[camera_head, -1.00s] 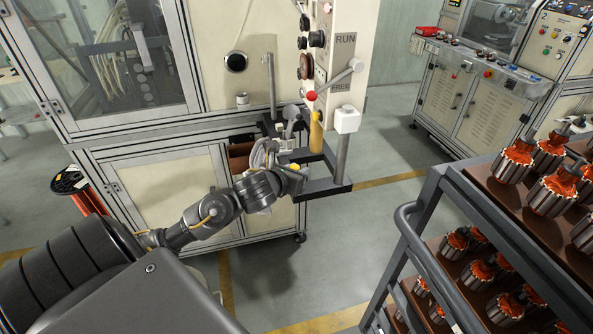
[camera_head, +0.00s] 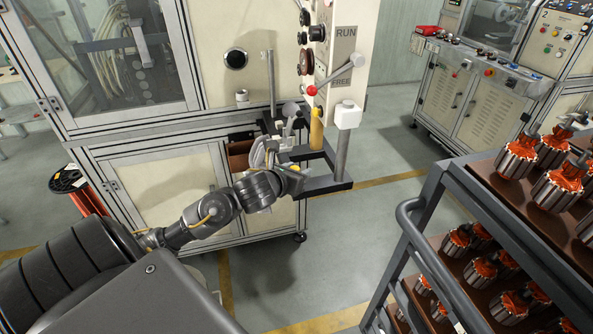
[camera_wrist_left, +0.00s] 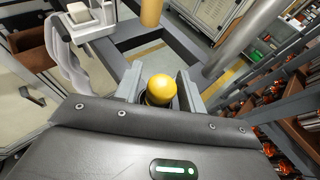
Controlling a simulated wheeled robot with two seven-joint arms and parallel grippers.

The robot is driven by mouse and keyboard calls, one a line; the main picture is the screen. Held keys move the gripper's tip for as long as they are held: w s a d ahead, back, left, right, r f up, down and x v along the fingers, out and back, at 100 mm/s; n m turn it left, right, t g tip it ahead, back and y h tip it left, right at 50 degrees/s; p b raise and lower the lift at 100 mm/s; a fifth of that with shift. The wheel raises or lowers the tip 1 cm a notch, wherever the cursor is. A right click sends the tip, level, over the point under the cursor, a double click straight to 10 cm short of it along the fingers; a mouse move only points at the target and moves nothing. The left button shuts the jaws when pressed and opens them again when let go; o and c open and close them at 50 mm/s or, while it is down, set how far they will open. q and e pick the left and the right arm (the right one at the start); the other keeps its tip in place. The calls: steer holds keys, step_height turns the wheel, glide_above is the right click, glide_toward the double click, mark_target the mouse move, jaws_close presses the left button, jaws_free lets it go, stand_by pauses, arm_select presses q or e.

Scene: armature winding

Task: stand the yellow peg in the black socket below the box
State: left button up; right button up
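The yellow peg shows its rounded yellow top (camera_wrist_left: 160,86) in the left wrist view, between the two grey fingers of my left gripper (camera_wrist_left: 159,92). The fingers flank it closely and seem to touch it; its lower part is hidden. In the head view my left gripper (camera_head: 296,172) is at the left side of a dark frame (camera_head: 325,186) below the cream box (camera_head: 345,60) marked RUN and FREE. A separate tan-yellow cylinder (camera_head: 316,130) stands at the back of that frame, under the box. I cannot make out the black socket clearly. My right gripper is not in view.
A grey post (camera_head: 342,153) rises from the frame's right side. A rack (camera_head: 440,210) with several armatures stands at the right. Open floor (camera_head: 385,215) lies between.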

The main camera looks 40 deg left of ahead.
arm_select(q)
steer(key=shift+o, duration=0.8)
steer(key=p+v, duration=0.6)
steer(key=v, duration=0.4)
steer(key=shift+s+r+p, duration=0.15)
steer(key=shift+s+p, duration=0.15)
steer(key=shift+s, duration=0.05)
steer(key=shift+d, duration=0.1)
